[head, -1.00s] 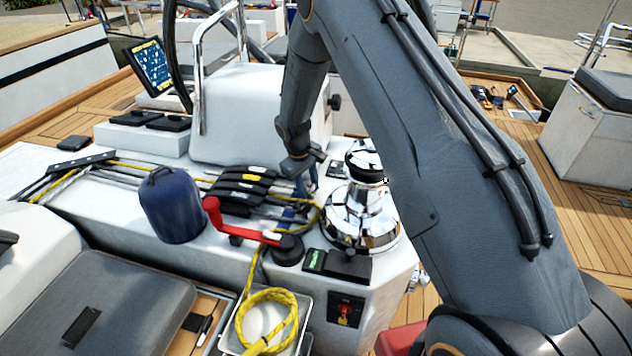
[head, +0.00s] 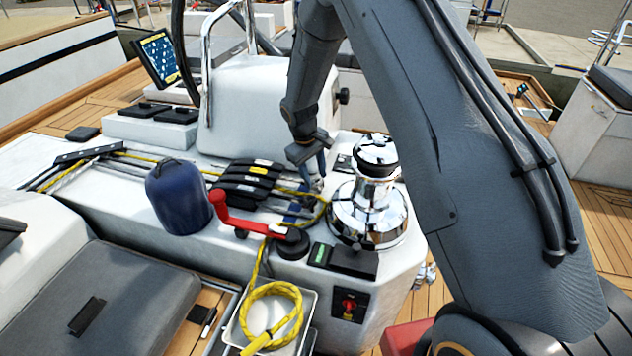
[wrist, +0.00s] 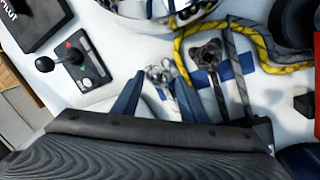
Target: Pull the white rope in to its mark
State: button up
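My gripper (head: 312,184) hangs low over the white console, between the black rope clutches (head: 250,182) and the chrome winch (head: 370,205). In the wrist view its two blue fingers (wrist: 158,100) are apart, with a metal fitting (wrist: 160,72) showing between and beyond them. I cannot tell whether they touch it. A pale grey-white rope (wrist: 238,75), probably the white rope, runs to the right of the fingers beside a dark fitting (wrist: 205,55). Blue patches (wrist: 236,66) lie on the console under it; I cannot tell whether one is the mark. The white rope is hard to make out in the head view.
A yellow rope (head: 262,290) curves near the winch and lies coiled in a tray. A joystick box (wrist: 80,60) is at left in the wrist view.

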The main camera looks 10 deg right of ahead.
jog(key=shift+s+a+r+b, duration=0.1)
jog(key=shift+a+r+b, duration=0.05)
jog(key=shift+r, duration=0.65)
jog(key=shift+s+a+r+b, duration=0.1)
jog(key=shift+a+r+b, duration=0.05)
jog(key=shift+r, duration=0.65)
jog(key=shift+s+a+r+b, duration=0.1)
jog(key=shift+a+r+b, duration=0.05)
jog(key=shift+r, duration=0.65)
